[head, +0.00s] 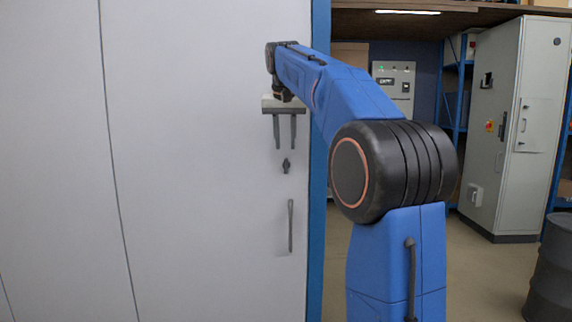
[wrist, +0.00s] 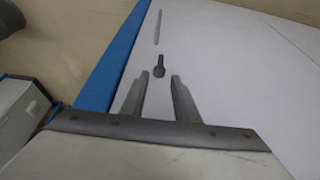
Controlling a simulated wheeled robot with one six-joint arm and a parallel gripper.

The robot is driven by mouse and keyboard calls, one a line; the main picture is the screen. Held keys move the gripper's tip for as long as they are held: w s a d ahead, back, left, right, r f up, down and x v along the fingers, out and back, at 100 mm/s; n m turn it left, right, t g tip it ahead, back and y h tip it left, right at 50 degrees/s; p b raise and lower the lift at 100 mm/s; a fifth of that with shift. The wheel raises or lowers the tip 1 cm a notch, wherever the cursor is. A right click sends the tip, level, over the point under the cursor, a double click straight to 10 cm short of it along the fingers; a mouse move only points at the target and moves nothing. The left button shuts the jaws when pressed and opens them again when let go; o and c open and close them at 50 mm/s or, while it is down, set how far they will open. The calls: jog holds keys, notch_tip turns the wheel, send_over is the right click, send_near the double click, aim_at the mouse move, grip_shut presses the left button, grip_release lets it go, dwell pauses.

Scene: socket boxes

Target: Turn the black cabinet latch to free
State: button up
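The black cabinet latch (head: 286,166) is a small dark knob on the white cabinet door (head: 205,150), near the door's right edge. In the wrist view the latch (wrist: 159,66) shows just beyond my fingertips, roughly between their lines. My gripper (head: 285,146) hangs with its two fingers pointing down, a little above the latch in the head view. The fingers are apart with nothing between them, also in the wrist view (wrist: 166,78). No contact with the latch shows. I cannot tell the depth gap to it.
A thin vertical handle (head: 290,226) is on the door below the latch. A blue frame edge (head: 318,200) runs along the door's right side. A grey cabinet (head: 505,130) and a dark drum (head: 552,270) stand farther right. The door's left part is clear.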

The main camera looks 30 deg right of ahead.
aim_at(286, 159)
jog(key=x, duration=0.8)
jog(key=shift+w+f, duration=0.1)
jog(key=shift+f, duration=0.25)
grip_shut()
